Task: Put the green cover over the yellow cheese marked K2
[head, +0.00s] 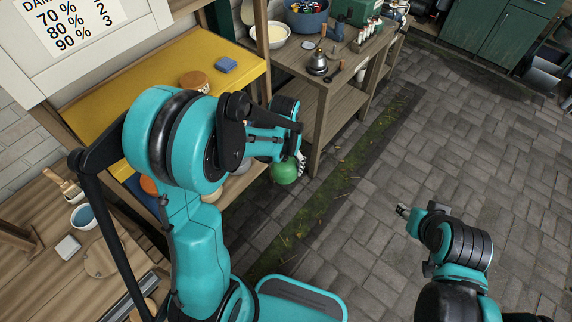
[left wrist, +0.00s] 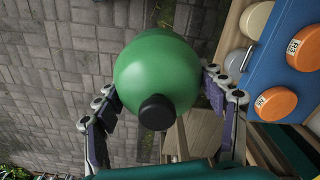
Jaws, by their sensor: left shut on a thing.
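The green cover (head: 284,172) is a round dome, held off the shelf's open side above the paving. It also shows in the left wrist view (left wrist: 158,72), with its black knob towards the camera. My left gripper (left wrist: 160,92) is shut on it, one finger on each side. Pale yellow cheeses (left wrist: 257,20) and orange cheeses (left wrist: 275,103) sit on the blue shelf board (left wrist: 268,62), to the right of the cover in that view. Labels are too small to read surely, so I cannot tell which cheese is K2. My right gripper (head: 402,211) is at the right, away from the shelf.
The yellow upper shelf (head: 190,52) carries an orange-brown round thing (head: 194,82) and a blue block (head: 226,64). A wooden bench (head: 325,85) with a kettle (head: 317,62) stands behind. My left arm hides much of the lower shelf. The paving (head: 440,130) is clear.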

